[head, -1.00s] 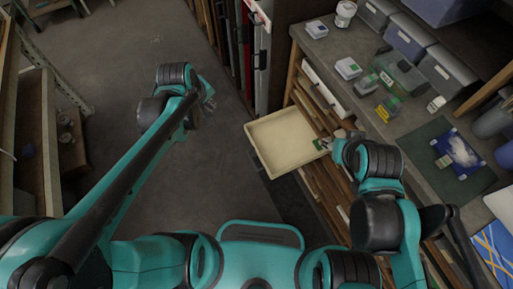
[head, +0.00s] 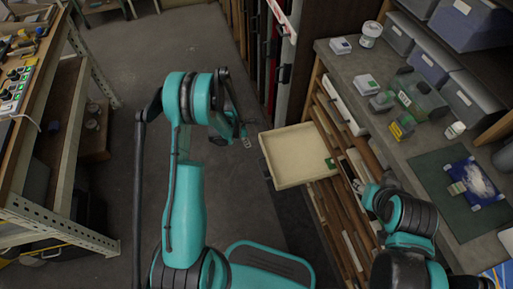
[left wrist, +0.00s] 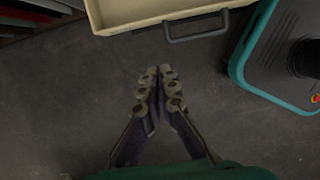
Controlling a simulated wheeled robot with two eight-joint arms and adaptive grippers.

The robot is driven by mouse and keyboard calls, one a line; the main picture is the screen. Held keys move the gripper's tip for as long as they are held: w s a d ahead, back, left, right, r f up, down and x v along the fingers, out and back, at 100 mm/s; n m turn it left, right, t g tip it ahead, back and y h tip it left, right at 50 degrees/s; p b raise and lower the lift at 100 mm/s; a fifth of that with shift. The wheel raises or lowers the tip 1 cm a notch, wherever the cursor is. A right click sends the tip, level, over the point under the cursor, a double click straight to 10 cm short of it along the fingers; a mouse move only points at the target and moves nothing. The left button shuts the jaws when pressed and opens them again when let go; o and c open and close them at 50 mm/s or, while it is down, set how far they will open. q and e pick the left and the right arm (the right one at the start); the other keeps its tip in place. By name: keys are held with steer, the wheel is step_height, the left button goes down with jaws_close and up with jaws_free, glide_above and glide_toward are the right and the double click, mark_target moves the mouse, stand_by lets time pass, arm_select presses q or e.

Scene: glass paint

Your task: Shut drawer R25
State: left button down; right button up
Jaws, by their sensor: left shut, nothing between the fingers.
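The open drawer (head: 293,158) is a shallow cream tray pulled out from the wooden drawer unit under the workbench. A small green item (head: 331,164) lies at its right end. In the left wrist view the drawer (left wrist: 150,10) shows at the top with a dark bar handle (left wrist: 196,28) on its front. No label R25 is readable. My left gripper (head: 246,141) is shut and empty, to the left of the drawer front and apart from it. Its fingertips (left wrist: 159,72) point toward the drawer over the floor.
The workbench (head: 355,65) at right holds grey bins (head: 440,60), small boxes, bottles and a green mat (head: 435,165). Tall panels (head: 270,60) stand behind the drawer. A metal shelf (head: 60,215) stands at far left. Bare floor (head: 170,40) lies between.

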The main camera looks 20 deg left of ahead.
arm_select(q)
steer(key=w+d+f+b, duration=0.3)
steer(key=d+f+b, duration=0.2)
steer(key=f, duration=0.3)
steer(key=shift+w+f, duration=0.25)
steer(key=shift+f, duration=0.15)
arm_select(e)
step_height(320, 180, down, 5)
steer(key=shift+f, duration=0.1)
arm_select(q)
steer(key=shift+d, duration=0.15)
